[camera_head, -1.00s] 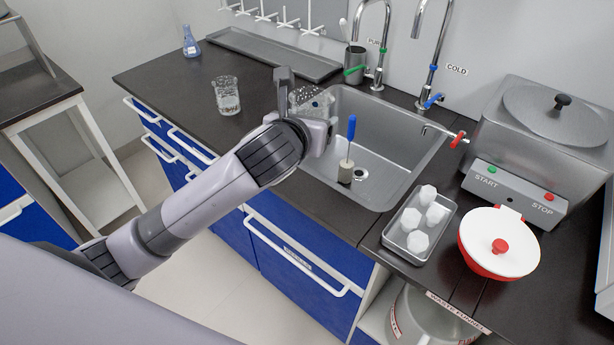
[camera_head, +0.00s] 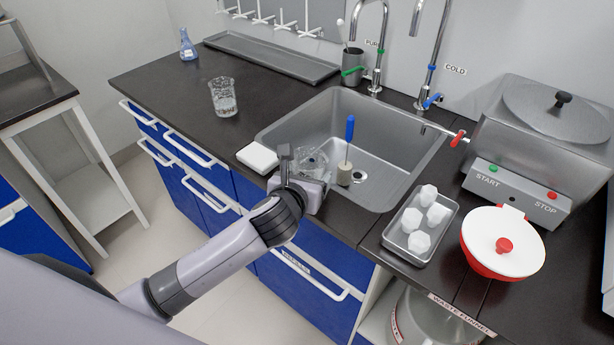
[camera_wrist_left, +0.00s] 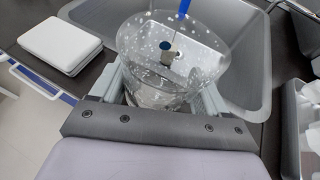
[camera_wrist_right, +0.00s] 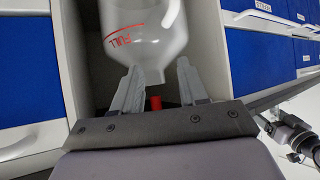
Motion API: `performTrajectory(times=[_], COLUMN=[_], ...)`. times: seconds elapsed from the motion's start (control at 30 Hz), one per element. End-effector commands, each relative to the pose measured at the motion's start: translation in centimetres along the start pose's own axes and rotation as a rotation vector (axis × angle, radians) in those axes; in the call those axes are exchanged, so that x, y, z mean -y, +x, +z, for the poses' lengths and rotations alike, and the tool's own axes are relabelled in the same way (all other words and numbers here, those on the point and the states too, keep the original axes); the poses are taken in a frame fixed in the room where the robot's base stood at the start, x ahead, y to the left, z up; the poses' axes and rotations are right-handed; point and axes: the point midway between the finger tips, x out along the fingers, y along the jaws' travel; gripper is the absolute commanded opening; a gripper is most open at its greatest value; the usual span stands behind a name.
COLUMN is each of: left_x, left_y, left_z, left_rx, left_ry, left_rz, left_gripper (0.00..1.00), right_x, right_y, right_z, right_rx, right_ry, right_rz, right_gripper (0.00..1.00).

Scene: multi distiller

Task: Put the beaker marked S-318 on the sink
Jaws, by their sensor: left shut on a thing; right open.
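My left gripper (camera_head: 300,172) is shut on a clear glass beaker (camera_head: 314,160) with droplets on it. The held beaker is over the near left part of the grey sink (camera_head: 390,158); whether it touches the sink cannot be told. In the left wrist view the beaker (camera_wrist_left: 165,65) sits between the two fingers, its wide rim facing me. No marking can be read on it. A second clear beaker (camera_head: 223,97) stands upright on the dark counter left of the sink. My right gripper (camera_wrist_right: 158,85) is open, below a clear vessel marked FULL.
A blue-handled brush (camera_head: 349,145) stands in the sink near the drain. A white pad (camera_head: 258,157) lies at the sink's left edge, and it also shows in the left wrist view (camera_wrist_left: 60,43). Two taps rise behind. A tray of white pieces (camera_head: 408,243) lies to the right.

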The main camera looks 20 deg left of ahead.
Motion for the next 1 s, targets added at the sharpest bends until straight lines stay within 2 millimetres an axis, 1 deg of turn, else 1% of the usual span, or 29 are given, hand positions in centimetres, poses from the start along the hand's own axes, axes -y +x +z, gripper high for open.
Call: performTrajectory(times=[0.2, 0.23, 0.3, 0.57, 0.67, 0.77, 1.0], left_x=[0.0, 0.0, 0.0, 0.0, 0.0, 0.0, 0.0], left_y=[0.1, 0.1, 0.1, 0.0, -0.6, -1.7, -5.8], left_z=[-0.2, -0.2, -0.2, 0.1, 0.1, 0.1, 0.1], left_rx=[0.0, 0.0, 0.0, 0.001, 0.0, 0.001, 0.0], left_ry=[0.0, 0.0, 0.0, -0.001, 0.001, 0.001, 0.001], left_rz=[0.001, 0.001, 0.001, 0.0, 0.0, -0.001, -0.001], left_gripper=[0.39, 0.82, 1.0, 1.0, 1.0, 1.0, 1.0], right_x=[0.0, 0.0, 0.0, 0.0, 0.0, 0.0, 0.0], right_y=[0.0, 0.0, 0.0, 0.0, -0.1, -0.1, -0.4], right_z=[0.0, 0.0, 0.0, 0.0, -0.1, -0.2, -0.5], right_rx=[0.0, 0.0, 0.0, 0.0, 0.0, 0.0, 0.0], right_ry=[0.0, 0.0, 0.0, 0.0, 0.0, 0.0, 0.0], right_rz=[0.0, 0.0, 0.0, 0.0, 0.0, 0.0, 0.0], right_gripper=[0.43, 0.43, 0.43, 0.43, 0.43, 0.43, 0.43])
